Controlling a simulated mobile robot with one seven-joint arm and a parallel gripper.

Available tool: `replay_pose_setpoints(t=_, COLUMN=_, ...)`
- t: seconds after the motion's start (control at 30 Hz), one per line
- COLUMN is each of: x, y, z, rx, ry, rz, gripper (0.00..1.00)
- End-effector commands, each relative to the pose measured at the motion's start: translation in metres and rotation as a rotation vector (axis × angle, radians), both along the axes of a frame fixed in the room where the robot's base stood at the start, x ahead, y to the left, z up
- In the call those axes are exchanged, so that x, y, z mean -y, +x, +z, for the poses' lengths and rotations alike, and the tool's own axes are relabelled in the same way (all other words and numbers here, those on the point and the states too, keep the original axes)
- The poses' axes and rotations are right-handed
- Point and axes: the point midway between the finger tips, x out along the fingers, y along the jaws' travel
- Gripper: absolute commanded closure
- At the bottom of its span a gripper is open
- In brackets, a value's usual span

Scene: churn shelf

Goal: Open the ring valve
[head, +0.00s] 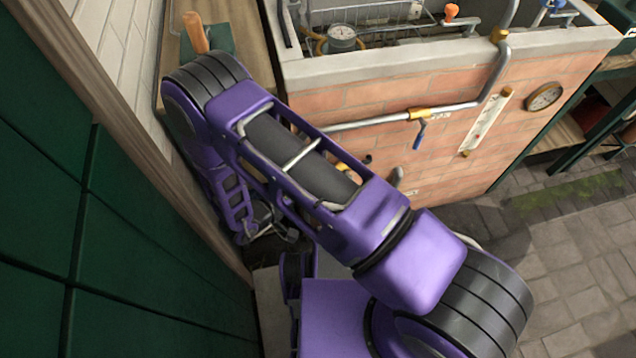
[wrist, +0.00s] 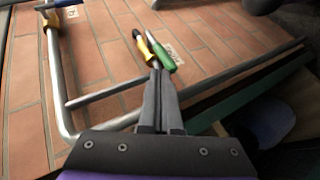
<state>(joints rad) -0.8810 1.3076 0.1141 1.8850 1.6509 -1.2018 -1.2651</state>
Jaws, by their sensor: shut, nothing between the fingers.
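I cannot make out a ring-shaped valve handle for certain in either view. In the wrist view my gripper (wrist: 157,68) is shut with nothing between its fingers. Its tips overlap the near ends of a green lever-like part (wrist: 161,55) and a yellow part with a dark end (wrist: 143,46); I cannot tell whether they touch. Both are in front of the brick wall. In the head view my arm hides my gripper and most of this area; a bit of yellow (head: 345,169) shows beside the arm.
A grey pipe (head: 372,117) with a blue-handled valve (head: 419,134) runs along the brick front (head: 445,170); a pipe also crosses the wrist view (wrist: 58,90). A round gauge (head: 544,96) hangs at right. A dark green panel (head: 60,210) stands close at left. Stone floor is open at right.

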Motion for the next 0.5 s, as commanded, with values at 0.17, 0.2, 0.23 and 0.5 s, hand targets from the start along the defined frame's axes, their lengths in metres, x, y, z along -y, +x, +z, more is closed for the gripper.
replay_pose_setpoints(t=0.17, x=-0.024, y=-0.025, z=0.021, rx=0.003, ry=0.0, rz=0.0, gripper=1.0)
replay_pose_setpoints(t=0.2, x=-0.028, y=-0.029, z=0.025, rx=0.005, ry=-0.001, rz=0.001, gripper=1.0)
replay_pose_setpoints(t=0.23, x=-0.031, y=-0.032, z=0.027, rx=0.005, ry=-0.001, rz=0.001, gripper=1.0)
replay_pose_setpoints(t=0.5, x=-0.044, y=-0.047, z=0.037, rx=0.006, ry=-0.005, rz=-0.003, gripper=1.0)
